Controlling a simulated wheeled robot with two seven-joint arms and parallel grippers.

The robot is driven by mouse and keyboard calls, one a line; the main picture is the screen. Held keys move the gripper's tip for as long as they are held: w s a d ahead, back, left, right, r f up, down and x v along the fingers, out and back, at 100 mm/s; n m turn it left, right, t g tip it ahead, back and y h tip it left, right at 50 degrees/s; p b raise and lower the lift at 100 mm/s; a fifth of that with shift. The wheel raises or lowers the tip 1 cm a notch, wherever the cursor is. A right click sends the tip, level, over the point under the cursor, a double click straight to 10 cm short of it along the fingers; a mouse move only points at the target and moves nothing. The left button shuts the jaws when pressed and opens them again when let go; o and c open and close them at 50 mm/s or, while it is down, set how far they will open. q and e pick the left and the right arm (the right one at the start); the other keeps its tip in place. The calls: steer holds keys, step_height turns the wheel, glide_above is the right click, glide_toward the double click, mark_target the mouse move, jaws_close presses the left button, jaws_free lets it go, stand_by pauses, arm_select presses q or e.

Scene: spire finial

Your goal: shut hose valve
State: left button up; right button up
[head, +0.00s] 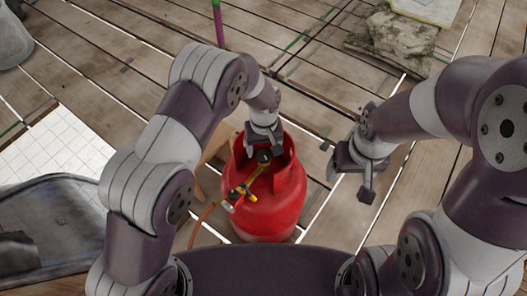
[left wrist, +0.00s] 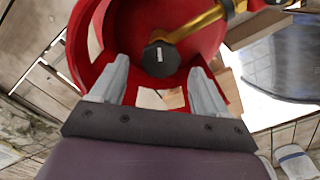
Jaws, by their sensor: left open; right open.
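A red gas cylinder (head: 268,205) stands upright on the plank floor. On its top is a brass-coloured valve fitting (head: 246,187) with a black knob (head: 263,157) at its far end. My left gripper (head: 264,142) is above the cylinder top, close to the knob. In the left wrist view the black knob (left wrist: 160,58) appears just beyond the gap between the two open fingers of my left gripper (left wrist: 160,85); contact cannot be told. An orange hose (head: 204,222) runs down from the fitting on the left. My right gripper (head: 350,178) is open and empty, right of the cylinder.
The cylinder's red collar (left wrist: 88,32) rises around the knob and lies near the left fingers. A dark tray-like object (head: 60,225) lies at left beside white tiles (head: 55,150). A stone block (head: 395,40) is at the back right. Bare planks lie behind the cylinder.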

arm_select(q)
steer(key=shift+w+f, duration=0.1)
steer(key=shift+f, duration=0.8)
steer(key=c, duration=1)
steer(key=shift+c, duration=0.2)
steer(key=shift+r, duration=0.1)
